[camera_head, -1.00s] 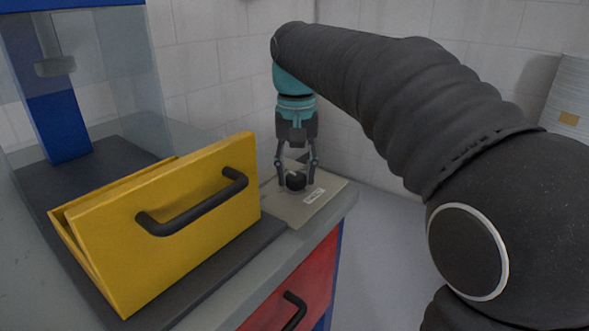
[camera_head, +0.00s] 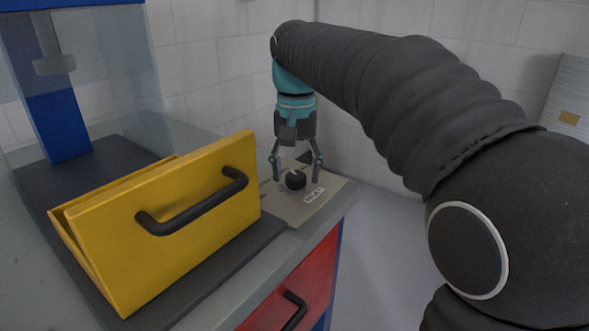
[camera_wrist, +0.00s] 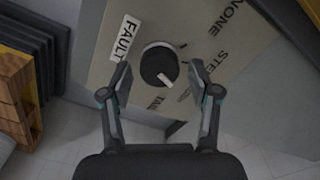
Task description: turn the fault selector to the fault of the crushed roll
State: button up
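The fault selector is a round black knob (camera_wrist: 157,62) with a white pointer mark, on a beige panel (camera_wrist: 110,72). In the wrist view the mark points down and slightly right, toward the partly hidden label reading about "TAIL" (camera_wrist: 156,103). Other labels are "NONE" (camera_wrist: 232,15), a cut-off "STE" (camera_wrist: 221,58) and "FAULT" (camera_wrist: 125,39). The knob also shows in the head view (camera_head: 295,180). My gripper (camera_head: 297,165) points down over it, open, with its fingertips (camera_wrist: 159,75) apart on either side of the knob. No crushed roll is recognisable.
A yellow bin front with a black handle (camera_head: 196,203) stands left of the panel. Behind it is a blue column (camera_head: 55,125) behind clear guards. A red drawer (camera_head: 285,285) is below the bench. White walls close off the back.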

aim_at(296, 174)
jog(key=shift+r, duration=0.1)
notch_tip(296, 174, up, 12)
dwell(0.8)
jog(key=shift+s, duration=0.1)
jog(key=s+d+f+t, duration=0.2)
jog(key=s+d+f, duration=0.2)
jog(key=s+f, duration=0.3)
jog(key=s+d+f+n+t, duration=0.1)
jog(key=s+d+f, duration=0.4)
jog(key=s+f, duration=0.2)
jog(key=s+d+f+t, duration=0.2)
jog(key=s+d+f, duration=0.3)
jog(key=f, duration=0.5)
jog(key=shift+s+d+f+t, duration=0.15)
jog(key=shift+s+f+t, duration=0.2)
jog(key=shift+s, duration=0.65)
